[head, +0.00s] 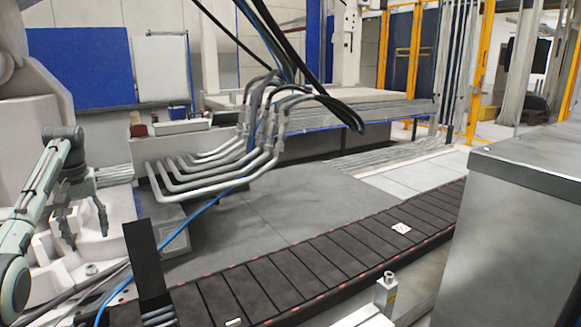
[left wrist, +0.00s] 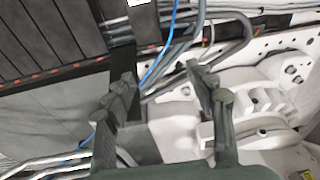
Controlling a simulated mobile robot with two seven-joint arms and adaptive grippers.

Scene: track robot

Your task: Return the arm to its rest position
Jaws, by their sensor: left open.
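My left arm (head: 38,185) comes in from the left edge in the head view. Its left gripper (head: 86,240) points down, with its two fingers apart and nothing between them. It hangs over or in front of white machine parts at the left; the exact gap cannot be told. In the left wrist view the same gripper (left wrist: 165,88) shows both fingers spread, with cables and white housing behind them. My right gripper is in neither view.
A dark slatted track (head: 310,265) runs across the front. A black upright plate (head: 147,262) and bent grey pipes (head: 215,172) stand right of the gripper. A blue cable (head: 190,222) crosses near the plate. A grey metal cabinet (head: 520,215) fills the right. Grey floor (head: 300,200) lies open mid-view.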

